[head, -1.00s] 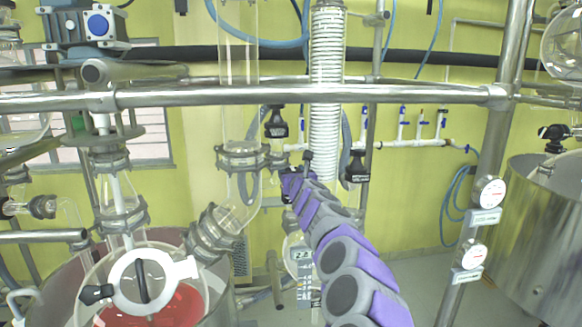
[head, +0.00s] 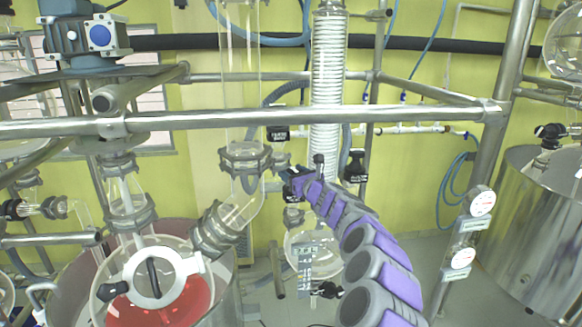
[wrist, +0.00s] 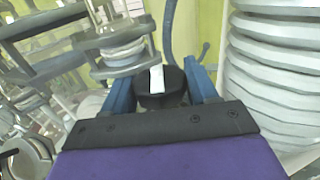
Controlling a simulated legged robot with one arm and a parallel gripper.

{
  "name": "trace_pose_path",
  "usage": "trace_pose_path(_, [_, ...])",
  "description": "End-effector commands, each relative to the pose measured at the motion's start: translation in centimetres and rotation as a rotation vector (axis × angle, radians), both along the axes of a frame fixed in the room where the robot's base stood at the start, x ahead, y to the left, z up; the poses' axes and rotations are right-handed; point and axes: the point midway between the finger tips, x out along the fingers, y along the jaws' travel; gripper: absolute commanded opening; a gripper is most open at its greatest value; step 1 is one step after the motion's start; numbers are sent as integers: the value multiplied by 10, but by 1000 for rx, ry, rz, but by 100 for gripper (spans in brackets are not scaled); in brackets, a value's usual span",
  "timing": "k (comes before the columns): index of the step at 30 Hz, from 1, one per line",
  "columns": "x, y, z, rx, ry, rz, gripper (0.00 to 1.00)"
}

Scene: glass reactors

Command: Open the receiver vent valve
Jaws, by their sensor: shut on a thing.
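My gripper (head: 287,176) reaches up between the glass column and the white coiled condenser in the head view. In the wrist view its two blue fingers (wrist: 162,90) stand on either side of a black round valve knob (wrist: 155,101) with a white stripe, and they are shut on it. The white stripe runs roughly upright in that view. In the head view the held knob is hidden or too small to tell from the gripper. A round glass receiver flask (head: 308,262) hangs below my gripper, partly behind my arm.
A steel rail (head: 380,113) crosses above my arm. The white coiled condenser (head: 327,85) stands close by, also at right in the wrist view (wrist: 270,75). A black-handled valve (head: 355,166) is right of my gripper. The reactor with red liquid (head: 185,302) is lower left.

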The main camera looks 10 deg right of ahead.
Motion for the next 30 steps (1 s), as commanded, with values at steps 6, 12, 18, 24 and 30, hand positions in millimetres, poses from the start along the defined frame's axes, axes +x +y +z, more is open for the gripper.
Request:
trace_pose_path(6, [0, -7, 8, 3, -5, 55, 31])
trace_pose_path(12, [0, -7, 7, 5, -5, 119, 31])
trace_pose_path(18, [0, -7, 3, 7, -2, 146, 31])
trace_pose_path(24, [0, -8, 2, 8, -3, 145, 60])
trace_pose_path(30, [2, -7, 1, 6, -1, 145, 70])
